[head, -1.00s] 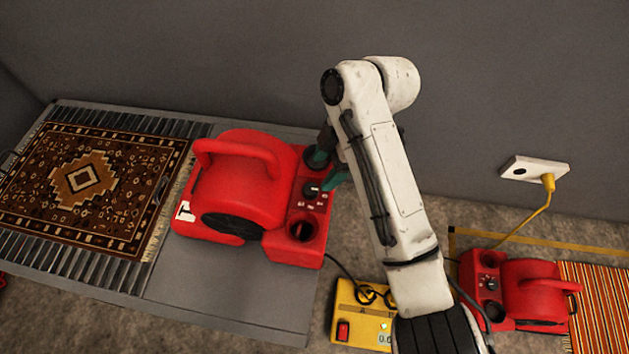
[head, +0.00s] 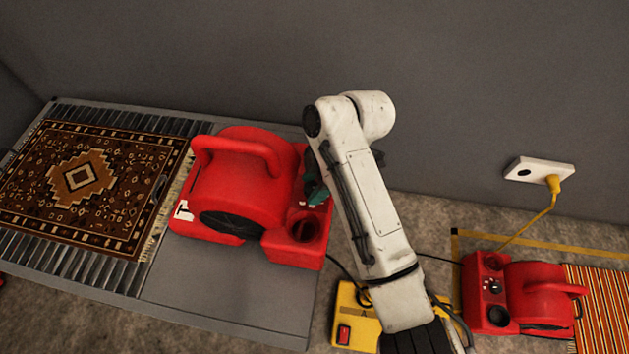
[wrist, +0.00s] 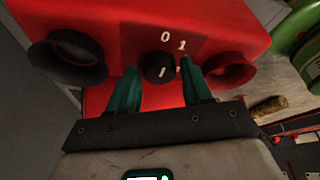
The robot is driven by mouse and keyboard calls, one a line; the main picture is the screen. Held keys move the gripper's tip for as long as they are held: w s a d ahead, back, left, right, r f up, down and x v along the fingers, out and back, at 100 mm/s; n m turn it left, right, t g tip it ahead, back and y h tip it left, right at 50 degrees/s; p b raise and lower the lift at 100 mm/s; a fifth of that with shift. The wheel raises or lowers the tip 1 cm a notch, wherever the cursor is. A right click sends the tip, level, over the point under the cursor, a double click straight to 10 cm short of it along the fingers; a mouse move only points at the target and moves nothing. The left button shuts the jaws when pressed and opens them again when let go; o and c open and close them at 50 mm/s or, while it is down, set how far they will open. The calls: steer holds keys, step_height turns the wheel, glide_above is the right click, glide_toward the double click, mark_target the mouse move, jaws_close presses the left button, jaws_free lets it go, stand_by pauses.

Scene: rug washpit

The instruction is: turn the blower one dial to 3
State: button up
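A large red blower (head: 240,185) stands on the grey platform, with a white label low on its left side. In the wrist view its panel (wrist: 120,15) shows a round black dial (wrist: 160,67) with a white pointer line, close to upright. The digits 0 and 1 show above the dial; other digits are not visible. My gripper (wrist: 159,75) has its teal fingers apart, one on each side of the dial, with small gaps showing. In the head view my gripper (head: 315,186) is at the blower's right end and hides the dial.
A second red blower (head: 535,292) with its own dial (head: 492,286) stands on the floor at right, by a striped rug (head: 600,300). A yellow box (head: 350,325) with a red switch stands below my arm. A patterned rug (head: 120,150) lies on the platform. A wall socket (head: 535,170) holds a yellow plug.

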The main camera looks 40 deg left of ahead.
steer(key=c, duration=0.7)
